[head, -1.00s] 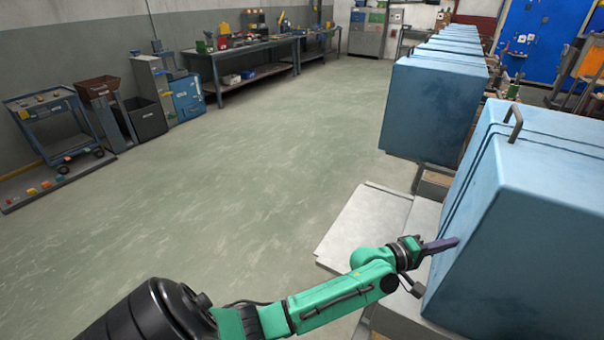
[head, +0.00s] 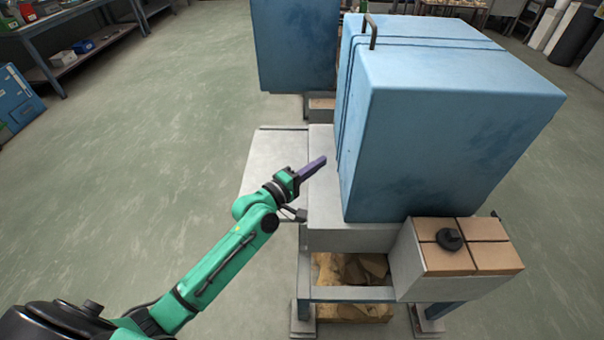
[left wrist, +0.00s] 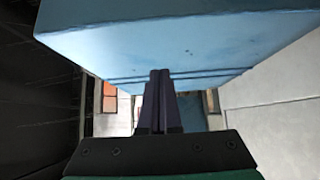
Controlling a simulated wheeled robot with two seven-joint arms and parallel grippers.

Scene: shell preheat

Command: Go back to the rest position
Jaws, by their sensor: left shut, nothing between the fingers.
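My left gripper (head: 313,169) is at the end of the green arm, left of the large blue box-shaped machine (head: 440,130). Its purple fingers are shut with nothing between them. In the head view a gap shows between the fingertips and the machine's left side. In the left wrist view the shut fingers (left wrist: 160,100) point ahead, with the blue machine (left wrist: 180,45) across the top of the picture. My right gripper is in neither view.
A grey plate (head: 268,160) lies left of the machine. A tray of brown blocks (head: 470,240) with a black knob (head: 449,239) is at its front right. Another blue machine (head: 295,45) stands behind. The floor at the left is clear.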

